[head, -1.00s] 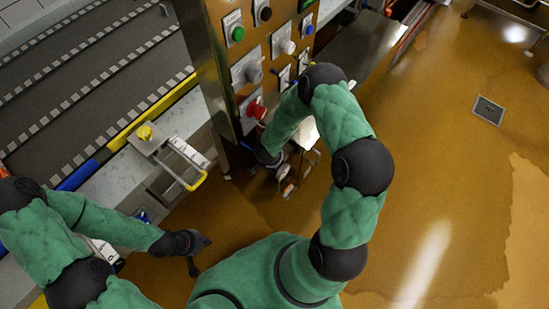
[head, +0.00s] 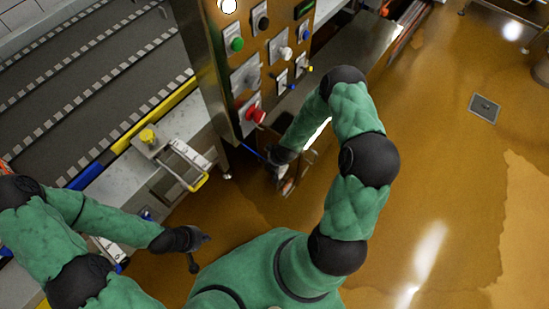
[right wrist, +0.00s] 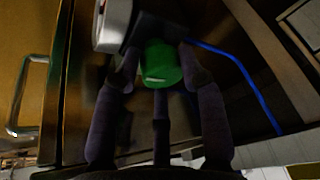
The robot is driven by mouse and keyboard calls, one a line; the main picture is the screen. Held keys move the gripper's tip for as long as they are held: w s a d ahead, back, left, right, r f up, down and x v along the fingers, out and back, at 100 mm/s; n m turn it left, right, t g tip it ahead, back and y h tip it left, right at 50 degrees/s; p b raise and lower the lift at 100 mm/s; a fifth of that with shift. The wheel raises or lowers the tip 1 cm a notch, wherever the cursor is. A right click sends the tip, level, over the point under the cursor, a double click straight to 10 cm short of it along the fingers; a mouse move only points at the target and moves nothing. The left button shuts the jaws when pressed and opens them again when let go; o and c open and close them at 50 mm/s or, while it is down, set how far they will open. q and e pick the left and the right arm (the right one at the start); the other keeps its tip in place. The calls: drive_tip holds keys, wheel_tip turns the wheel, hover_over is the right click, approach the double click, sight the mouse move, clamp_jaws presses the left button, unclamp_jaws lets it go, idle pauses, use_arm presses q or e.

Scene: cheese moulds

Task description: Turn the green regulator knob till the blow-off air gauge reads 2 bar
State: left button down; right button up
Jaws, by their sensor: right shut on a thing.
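The green regulator knob (right wrist: 160,64) is in the middle of the right wrist view, below a dark housing. My right gripper (right wrist: 160,82) is shut on it, with fingers on both sides and one below. A pale rounded body (right wrist: 112,26), perhaps the gauge, is beside the housing; no dial face or reading shows. In the head view my right gripper (head: 284,170) is low beside the panel cabinet, its fingers mostly hidden, and the knob cannot be made out. My left gripper (head: 201,253) is open and empty above the floor.
The control panel (head: 265,65) carries a red button (head: 254,114), a green button (head: 236,44) and several switches. A blue hose (right wrist: 245,75) runs close to the knob. A yellow-handled frame (head: 185,165) stands left.

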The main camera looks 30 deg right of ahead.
drive_tip(key=shift+w+d+r+n+y, duration=0.15)
drive_tip(key=shift+w+n, duration=0.1)
drive_tip(key=shift+n, duration=0.3)
drive_tip(key=shift+w+d+r+n+y, duration=0.15)
drive_tip(key=shift+w+n, duration=0.1)
drive_tip(key=shift+n, duration=0.3)
drive_tip(key=shift+a, duration=0.1)
drive_tip(key=o, duration=1.1)
drive_tip(key=shift+w, duration=0.1)
drive_tip(key=shift+s+a+f, duration=0.15)
drive_tip(key=shift+s+a, duration=0.05)
drive_tip(key=shift+a, duration=0.05)
drive_tip(key=shift+s, duration=0.1)
drive_tip(key=v, duration=1.2)
drive_tip(key=shift+d, duration=0.1)
